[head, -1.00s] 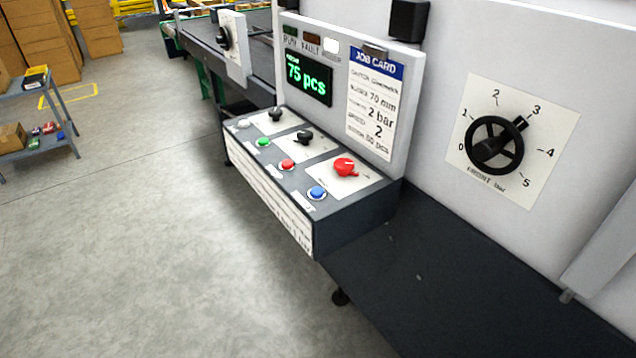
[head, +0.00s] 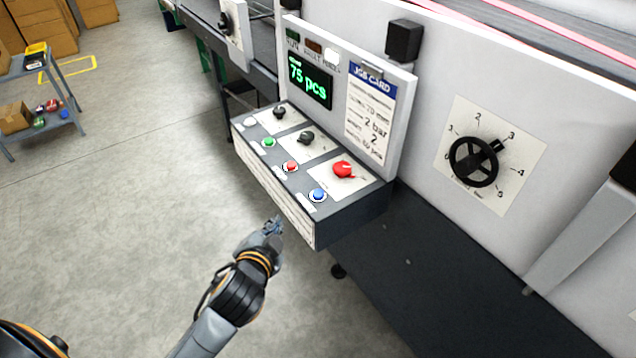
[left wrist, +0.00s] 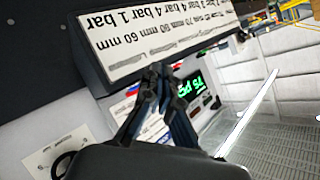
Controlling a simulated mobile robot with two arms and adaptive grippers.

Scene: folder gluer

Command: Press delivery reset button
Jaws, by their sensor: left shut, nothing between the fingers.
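The sloped control console (head: 352,221) carries a row of push buttons along its front edge: white (head: 249,121), green (head: 268,143), red (head: 290,167) and blue (head: 318,195). Their small labels are too small to read. My left gripper (head: 273,224) is shut and empty. In the head view it appears in front of the console's front face, below and left of the blue button, apart from the buttons. In the left wrist view its fingers (left wrist: 158,72) show near the printed strip (left wrist: 165,38) on the console front. My right gripper is out of view.
Above the buttons are two black knobs (head: 305,137) and a red one (head: 343,169). Behind stand a display reading 75 pcs (head: 309,81) and a job card (head: 368,108). A black handwheel (head: 474,162) is at right. Floor left of the console is clear.

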